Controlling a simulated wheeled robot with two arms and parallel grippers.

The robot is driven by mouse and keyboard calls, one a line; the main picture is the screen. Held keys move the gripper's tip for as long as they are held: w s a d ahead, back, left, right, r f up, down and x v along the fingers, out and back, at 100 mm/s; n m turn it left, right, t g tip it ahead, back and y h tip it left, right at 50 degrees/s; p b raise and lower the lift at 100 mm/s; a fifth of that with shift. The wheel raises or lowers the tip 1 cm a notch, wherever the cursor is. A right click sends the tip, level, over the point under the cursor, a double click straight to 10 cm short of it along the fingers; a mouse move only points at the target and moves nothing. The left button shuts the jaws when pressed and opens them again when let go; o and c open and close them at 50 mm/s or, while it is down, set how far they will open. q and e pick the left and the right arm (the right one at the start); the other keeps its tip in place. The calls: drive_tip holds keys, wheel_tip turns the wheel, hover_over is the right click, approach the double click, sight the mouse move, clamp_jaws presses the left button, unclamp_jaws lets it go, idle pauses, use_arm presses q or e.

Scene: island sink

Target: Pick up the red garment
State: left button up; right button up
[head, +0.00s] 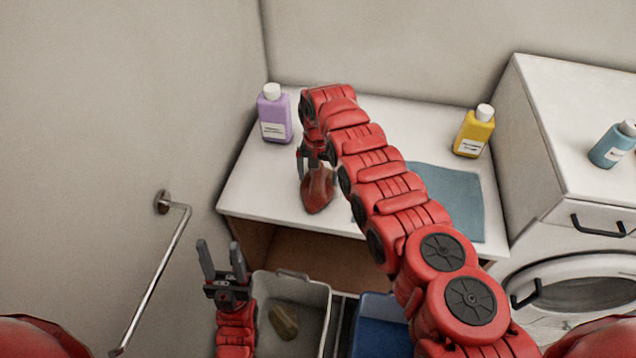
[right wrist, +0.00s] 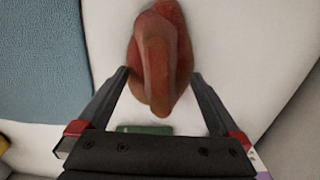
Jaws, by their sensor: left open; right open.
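The red garment (head: 319,190) is a small crumpled bundle on the white counter, near its front left. In the right wrist view the garment (right wrist: 158,60) lies ahead of and between the open fingers. My right gripper (head: 309,172) reaches down over the counter, right at the garment's back edge. In the right wrist view my right gripper (right wrist: 160,100) has its fingers spread, one on each side of the garment's near end; I cannot tell whether they touch it. My left gripper (head: 220,262) is open and empty, pointing up in front of the counter, left of the grey bin.
A purple bottle (head: 274,115) and a yellow bottle (head: 475,132) stand on the counter (head: 255,180). A blue cloth (head: 460,195) lies right of the garment. A grey bin (head: 325,290) holding a brownish item and a blue bin (head: 378,325) stand below. A metal rail (head: 160,275) is on the left wall.

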drive_tip(key=shift+f+b, duration=0.25)
drive_tip(key=shift+b, duration=0.05)
drive_tip(key=shift+c, duration=0.3)
drive_tip(key=c, duration=1.1)
drive_tip(key=shift+r, duration=0.15)
